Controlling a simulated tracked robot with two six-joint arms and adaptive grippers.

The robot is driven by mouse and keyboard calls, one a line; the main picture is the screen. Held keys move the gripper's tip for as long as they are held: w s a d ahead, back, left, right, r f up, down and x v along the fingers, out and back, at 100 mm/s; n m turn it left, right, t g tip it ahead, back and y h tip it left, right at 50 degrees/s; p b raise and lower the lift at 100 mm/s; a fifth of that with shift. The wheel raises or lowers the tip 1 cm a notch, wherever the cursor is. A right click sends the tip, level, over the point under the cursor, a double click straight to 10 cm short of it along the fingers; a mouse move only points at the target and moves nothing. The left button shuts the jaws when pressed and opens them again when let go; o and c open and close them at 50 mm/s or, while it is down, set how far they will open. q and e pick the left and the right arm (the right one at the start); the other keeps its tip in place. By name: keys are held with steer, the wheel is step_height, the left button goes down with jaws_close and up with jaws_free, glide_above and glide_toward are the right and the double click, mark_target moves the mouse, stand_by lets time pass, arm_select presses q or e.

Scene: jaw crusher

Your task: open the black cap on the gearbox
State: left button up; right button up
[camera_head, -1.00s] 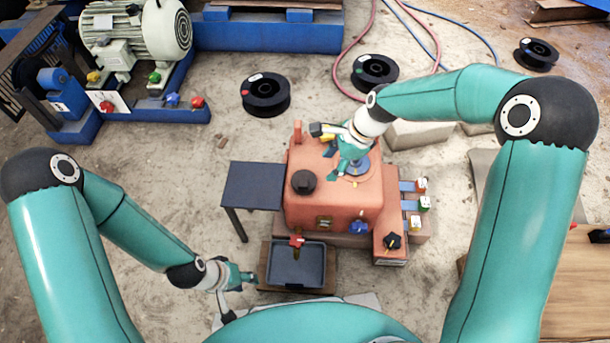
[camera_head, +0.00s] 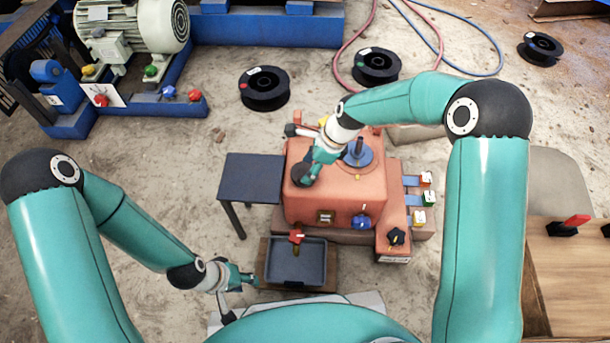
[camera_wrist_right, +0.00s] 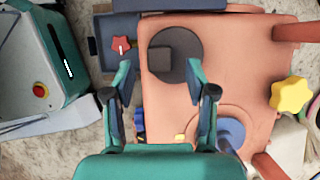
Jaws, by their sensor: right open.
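The orange gearbox (camera_head: 332,200) stands in the middle of the head view. Its round black cap (camera_wrist_right: 190,40) is on the top face, with a square block on it, in the right wrist view. My right gripper (camera_head: 308,170) is over the cap and partly hides it in the head view. In the wrist view the right gripper (camera_wrist_right: 160,72) is open, its fingers spread and empty. The cap lies beyond the fingertips, a little right of centre between them. I cannot tell whether they touch it. My left gripper (camera_head: 246,279) is low beside the tray; its finger state is unclear.
A dark tray (camera_head: 296,264) with a red-handled tap (camera_head: 296,237) above it sits in front of the gearbox. A dark side table (camera_head: 250,178) stands left. A blue shaft fitting (camera_head: 358,153) rises on the gearbox top. Coloured valves (camera_head: 428,198) are on the right.

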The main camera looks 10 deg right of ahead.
mark_target(304, 174)
steer(key=shift+b+x, duration=0.4)
steer(key=shift+x, duration=1.15)
steer(key=shift+r, duration=0.1)
jaws_close()
